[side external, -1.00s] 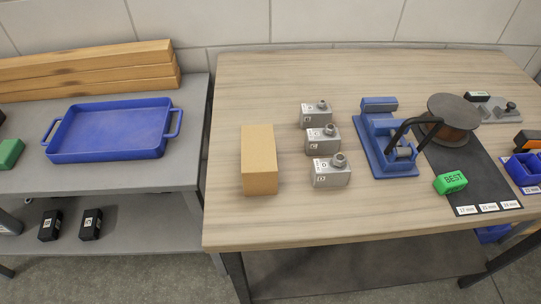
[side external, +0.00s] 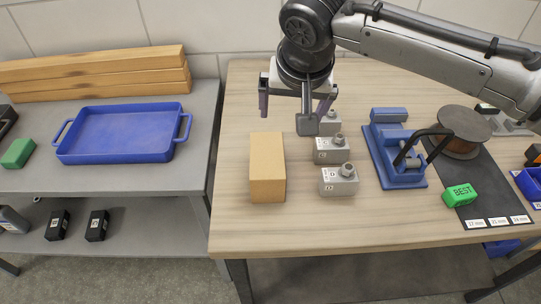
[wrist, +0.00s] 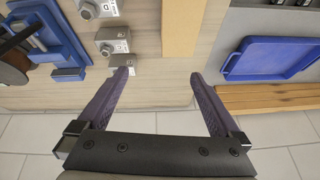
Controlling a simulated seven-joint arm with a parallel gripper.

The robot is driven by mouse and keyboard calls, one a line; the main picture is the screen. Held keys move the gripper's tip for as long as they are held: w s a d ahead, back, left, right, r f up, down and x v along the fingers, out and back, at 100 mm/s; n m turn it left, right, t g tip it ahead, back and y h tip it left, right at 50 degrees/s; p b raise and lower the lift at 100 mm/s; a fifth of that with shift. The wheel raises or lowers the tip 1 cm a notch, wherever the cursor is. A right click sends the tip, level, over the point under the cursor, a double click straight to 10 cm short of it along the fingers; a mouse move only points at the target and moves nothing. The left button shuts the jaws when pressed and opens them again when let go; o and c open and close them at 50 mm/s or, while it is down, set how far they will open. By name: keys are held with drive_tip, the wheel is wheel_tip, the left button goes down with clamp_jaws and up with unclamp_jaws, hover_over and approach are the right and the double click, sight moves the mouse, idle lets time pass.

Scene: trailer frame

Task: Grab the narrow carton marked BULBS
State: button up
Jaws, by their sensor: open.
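A plain tan narrow carton (side external: 267,168) stands on the wooden table, left of the metal blocks. No BULBS marking can be read on the faces that show. Part of the carton (wrist: 181,27) also appears at the top of the wrist view. My gripper (side external: 296,108) is open and empty above the back of the table, behind the carton and partly in front of the rearmost metal block. In the wrist view, its two purple-grey fingers (wrist: 164,78) are spread wide with nothing between them.
Several grey metal blocks (side external: 339,181) stand close to the carton's right. A blue device with a black handle (side external: 392,160), a cable spool (side external: 461,130) and a green BEST box (side external: 460,195) lie further right. A blue tray (side external: 115,133) rests on the grey bench at left.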

drive_tip(key=n, duration=0.1)
approach(266, 166)
drive_tip(key=shift+x, duration=1)
drive_tip(key=shift+g, duration=0.3)
drive_tip(key=x, duration=0.7)
drive_tip(key=shift+w+f, duration=0.25)
drive_tip(key=shift+w, duration=0.1)
drive_tip(key=shift+w+x, duration=0.15)
drive_tip(key=shift+x, duration=1.25)
drive_tip(key=shift+w+x, duration=0.1)
drive_tip(key=shift+x, duration=1.35)
drive_tip(key=shift+d+r, duration=0.1)
drive_tip(key=shift+d, duration=0.1)
drive_tip(key=shift+c, duration=0.2)
drive_tip(key=c, duration=1.1)
drive_tip(key=shift+r, duration=0.1)
drive_tip(key=shift+c, duration=0.2)
